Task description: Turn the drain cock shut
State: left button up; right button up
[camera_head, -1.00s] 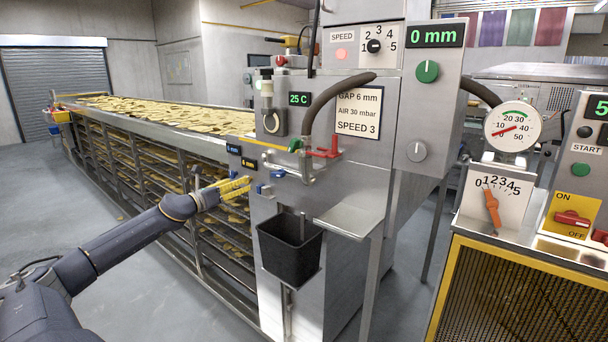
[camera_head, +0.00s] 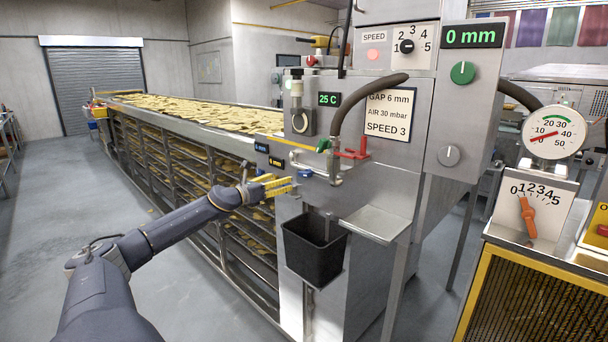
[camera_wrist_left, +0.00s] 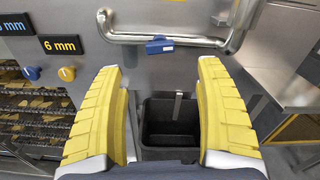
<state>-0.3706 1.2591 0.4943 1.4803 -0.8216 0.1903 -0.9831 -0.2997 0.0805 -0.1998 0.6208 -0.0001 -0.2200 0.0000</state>
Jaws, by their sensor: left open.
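A small blue handle (camera_head: 305,173) sits on the metal drain pipe (camera_head: 335,170) at the front of the machine. In the left wrist view the blue handle (camera_wrist_left: 160,46) lies crosswise just under the horizontal pipe (camera_wrist_left: 175,39). My left gripper (camera_head: 285,184) has yellow fingers and is just left of the handle in the head view. In the wrist view the left gripper (camera_wrist_left: 163,90) is open and empty, with fingers wide apart; the handle is beyond them, untouched. A black bin (camera_head: 313,255) hangs below the pipe. My right gripper is not in view.
Red (camera_head: 352,154) and green (camera_head: 324,145) levers sit close above the pipe. Blue (camera_wrist_left: 32,73) and yellow (camera_wrist_left: 67,73) knobs are left of the fingers. A metal shelf (camera_head: 378,222) juts out right of the bin. The floor at left is clear.

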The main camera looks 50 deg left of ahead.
aim_at(302, 173)
pick_arm(q)
jog(key=shift+w+a, duration=0.2)
jog(key=shift+w, duration=1.9)
jog(key=shift+w+a, duration=0.2)
jog(key=shift+w, duration=1.85)
jog(key=shift+w+a, duration=0.2)
jog(key=shift+w, duration=1.9)
jog(key=shift+c, duration=0.4)
jog(key=c, duration=1.1)
